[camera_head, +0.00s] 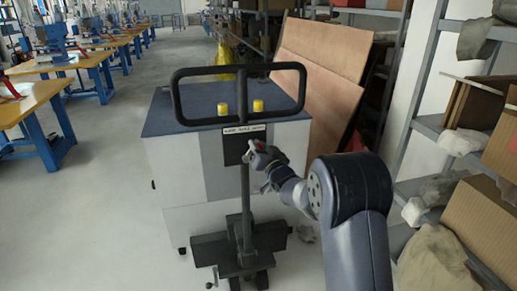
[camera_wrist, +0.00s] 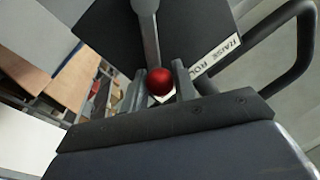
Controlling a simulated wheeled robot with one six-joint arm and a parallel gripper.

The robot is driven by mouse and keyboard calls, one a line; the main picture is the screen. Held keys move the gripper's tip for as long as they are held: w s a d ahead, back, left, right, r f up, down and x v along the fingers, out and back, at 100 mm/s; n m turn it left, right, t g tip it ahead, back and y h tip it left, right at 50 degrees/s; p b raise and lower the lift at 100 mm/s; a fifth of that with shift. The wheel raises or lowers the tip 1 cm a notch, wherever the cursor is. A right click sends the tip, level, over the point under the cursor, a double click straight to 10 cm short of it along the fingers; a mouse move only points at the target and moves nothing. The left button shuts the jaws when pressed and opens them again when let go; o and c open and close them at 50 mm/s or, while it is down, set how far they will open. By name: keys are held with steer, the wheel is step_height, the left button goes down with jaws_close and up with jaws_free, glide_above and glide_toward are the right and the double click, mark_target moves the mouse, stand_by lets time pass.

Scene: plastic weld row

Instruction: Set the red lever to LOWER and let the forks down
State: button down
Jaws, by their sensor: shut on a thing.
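The red ball knob of the lever (camera_wrist: 160,81) sits between the two fingers of my gripper (camera_wrist: 161,87) in the wrist view, and the fingers are shut on it. The grey lever stem (camera_wrist: 146,22) runs up from the knob across a dark plate with a label (camera_wrist: 222,52) reading "RAISE RO…", partly cut off. In the head view my gripper (camera_head: 257,152) is at the plate on the pallet truck's steering column, just below the black loop handle (camera_head: 176,97). The truck's black base (camera_head: 238,262) stands on the floor. Its forks are hidden.
A grey cabinet with a dark blue top (camera_head: 185,107) and two yellow caps stands right behind the truck. Wooden boards (camera_head: 325,50) lean behind it. Shelving with cardboard boxes (camera_head: 480,225) is close on the right. Blue-legged workbenches (camera_head: 40,95) line the left; floor between is clear.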

steer(key=c, duration=1.2)
jaws_free()
steer(key=b+v, duration=0.1)
steer(key=v, duration=0.9)
steer(key=shift+s+d+f, duration=0.1)
steer(key=shift+s+d, duration=0.05)
steer(key=shift+s, duration=0.25)
steer(key=p+x, duration=0.1)
steer(key=x, duration=1)
steer(key=shift+s, duration=0.1)
